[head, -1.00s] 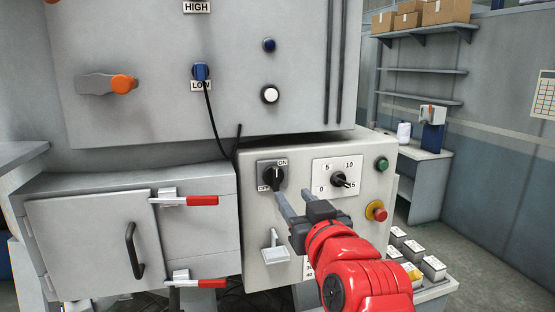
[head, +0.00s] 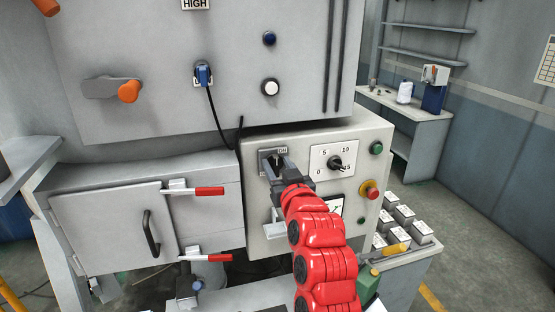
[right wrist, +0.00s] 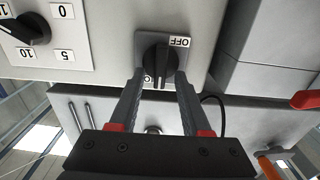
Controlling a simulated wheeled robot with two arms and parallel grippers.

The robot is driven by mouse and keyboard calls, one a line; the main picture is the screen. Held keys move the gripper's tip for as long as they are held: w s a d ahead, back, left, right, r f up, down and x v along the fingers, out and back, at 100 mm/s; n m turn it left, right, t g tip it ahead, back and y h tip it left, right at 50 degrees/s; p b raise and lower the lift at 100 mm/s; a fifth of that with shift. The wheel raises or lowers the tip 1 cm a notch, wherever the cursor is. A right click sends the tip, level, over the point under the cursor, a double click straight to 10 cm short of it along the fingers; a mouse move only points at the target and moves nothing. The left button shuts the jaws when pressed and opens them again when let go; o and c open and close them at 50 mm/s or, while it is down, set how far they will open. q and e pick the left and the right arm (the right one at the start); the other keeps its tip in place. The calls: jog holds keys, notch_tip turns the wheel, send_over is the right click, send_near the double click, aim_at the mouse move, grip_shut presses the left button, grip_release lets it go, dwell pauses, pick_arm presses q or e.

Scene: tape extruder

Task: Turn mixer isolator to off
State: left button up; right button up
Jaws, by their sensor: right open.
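The mixer isolator (head: 265,155) is a black rotary knob on a grey square plate, on the front of the light control box. In the right wrist view, the isolator knob (right wrist: 157,62) appears upside down, with OFF at its upper right and a partly hidden ON label at its lower left. Its bar stands roughly upright there. My right gripper (head: 276,170) is at the knob and hides part of it in the head view. In the right wrist view, the open fingers (right wrist: 158,82) lie on either side of the knob. My left gripper is not in view.
A numbered dial (head: 336,162), a green button (head: 376,148) and a red emergency stop (head: 369,190) sit right of the isolator. A grey lever (head: 274,222) is below it. A cabinet (head: 110,230) with red-handled latches is on the left. A black cable (head: 216,115) hangs above.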

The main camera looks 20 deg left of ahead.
jog(key=shift+w+a, duration=0.1)
jog(key=shift+w, duration=0.15)
grip_shut()
jog(key=n+b, duration=0.1)
jog(key=b, duration=0.3)
jog(key=n+b, duration=0.2)
jog(key=b, duration=0.2)
jog(key=f+n+b, duration=0.1)
jog(key=b, duration=0.2)
jog(key=shift+s+a+n+b, duration=0.25)
jog(key=shift+n+b, duration=0.15)
jog(key=shift+s+a+f+n+b, duration=0.1)
jog(key=shift+n+b, duration=1.95)
jog(key=shift+n, duration=0.15)
jog(key=shift+s+a+f+n+b, duration=0.1)
jog(key=shift+a+n+b, duration=0.05)
jog(key=shift+n+b, duration=2)
jog(key=shift+a+n+b, duration=0.1)
jog(key=shift+n+b, duration=1.85)
jog(key=shift+n, duration=0.3)
